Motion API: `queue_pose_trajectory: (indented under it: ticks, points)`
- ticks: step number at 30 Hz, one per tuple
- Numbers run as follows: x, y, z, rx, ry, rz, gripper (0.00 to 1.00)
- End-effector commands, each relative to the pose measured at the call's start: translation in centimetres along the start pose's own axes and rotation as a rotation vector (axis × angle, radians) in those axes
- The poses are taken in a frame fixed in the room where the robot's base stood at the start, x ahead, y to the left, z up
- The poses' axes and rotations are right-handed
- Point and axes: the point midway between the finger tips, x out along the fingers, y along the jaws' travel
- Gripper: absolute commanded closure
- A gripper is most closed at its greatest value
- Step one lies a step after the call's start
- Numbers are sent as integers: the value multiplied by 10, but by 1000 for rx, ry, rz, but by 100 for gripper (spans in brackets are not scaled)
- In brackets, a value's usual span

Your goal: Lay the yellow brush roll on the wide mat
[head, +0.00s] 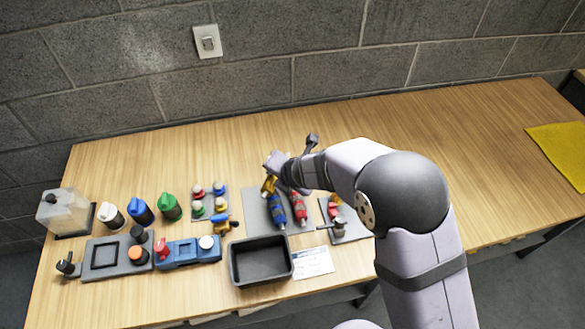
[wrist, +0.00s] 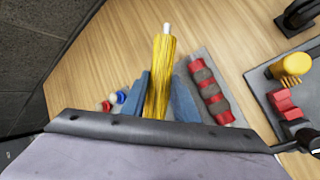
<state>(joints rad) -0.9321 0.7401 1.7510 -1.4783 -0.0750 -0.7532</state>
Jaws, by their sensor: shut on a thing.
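The yellow brush roll (wrist: 161,75) is held between the two blue-grey fingers of my gripper (wrist: 162,95), its pale end pointing away in the wrist view. The roll also shows in the head view (head: 268,186), above the far left part of a wide grey mat (head: 254,222). Whether it touches the mat cannot be told. A blue roll (head: 278,205) and a red roll (head: 299,208) with grey bands lie on this mat, side by side. The red roll also shows in the wrist view (wrist: 209,94), right of my fingers. The blue roll is not clearly seen there.
A black bin (head: 261,262) stands in front of the mat. A small grey plate (head: 347,232) with red and yellow parts is to the right. A plate of red and green knobs (head: 209,202) is to the left. The table's right side is bare before a yellow cloth (head: 562,150).

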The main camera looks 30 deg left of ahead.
Motion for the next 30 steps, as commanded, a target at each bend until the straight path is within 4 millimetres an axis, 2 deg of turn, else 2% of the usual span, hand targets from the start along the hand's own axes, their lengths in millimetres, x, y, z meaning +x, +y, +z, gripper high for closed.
queue_pose_trajectory:
  ticks: [6, 10, 15, 30]
  points:
    - [-10, 18, -49, -273, 188, 128, 98]
    - [-18, 27, -71, -402, 278, 193, 98]
    - [-21, 29, -76, -467, 330, 234, 98]
    - [-12, 24, -80, -472, 340, 245, 98]
